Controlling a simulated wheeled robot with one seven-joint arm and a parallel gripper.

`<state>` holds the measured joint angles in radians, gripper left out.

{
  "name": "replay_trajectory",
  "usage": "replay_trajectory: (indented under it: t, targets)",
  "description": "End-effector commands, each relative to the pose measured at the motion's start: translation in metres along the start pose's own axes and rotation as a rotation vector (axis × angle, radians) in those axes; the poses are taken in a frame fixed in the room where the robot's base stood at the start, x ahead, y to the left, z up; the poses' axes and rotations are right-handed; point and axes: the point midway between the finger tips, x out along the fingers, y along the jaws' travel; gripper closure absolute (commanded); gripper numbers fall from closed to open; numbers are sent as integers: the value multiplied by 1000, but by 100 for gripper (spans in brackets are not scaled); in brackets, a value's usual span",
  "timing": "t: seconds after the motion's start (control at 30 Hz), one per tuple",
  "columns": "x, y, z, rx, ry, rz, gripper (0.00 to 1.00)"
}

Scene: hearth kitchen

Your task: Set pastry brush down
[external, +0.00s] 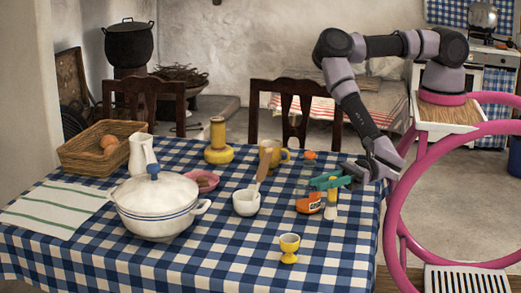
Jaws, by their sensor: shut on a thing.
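My gripper (329,182), with teal fingers, is over the right part of the table. It is shut on the pastry brush (331,208), a small pale and yellow thing that hangs about upright below the fingers. The fingers hide its upper part. Its lower end is at or just above the blue checked tablecloth (215,262); I cannot tell whether it touches.
An orange labelled container (308,204) stands close left of the brush. The front right cloth is clear.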

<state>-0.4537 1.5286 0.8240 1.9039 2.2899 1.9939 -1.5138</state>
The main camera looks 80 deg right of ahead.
Motion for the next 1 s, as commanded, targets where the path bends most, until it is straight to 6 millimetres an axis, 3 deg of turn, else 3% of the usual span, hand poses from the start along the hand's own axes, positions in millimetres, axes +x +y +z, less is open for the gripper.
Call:
replay_trajectory:
  t: [0.43,0.8,0.83,0.87,0.9,1.0]
  targets:
    - [0,0,-49,0,0,-1,100]
    - [0,0,-54,0,-1,0,100]
    - [0,0,-53,0,-1,0,62]
    - [0,0,-53,0,-1,0,50]
    - [0,0,-53,0,-1,0,43]
    - [0,0,-53,0,-1,0,43]
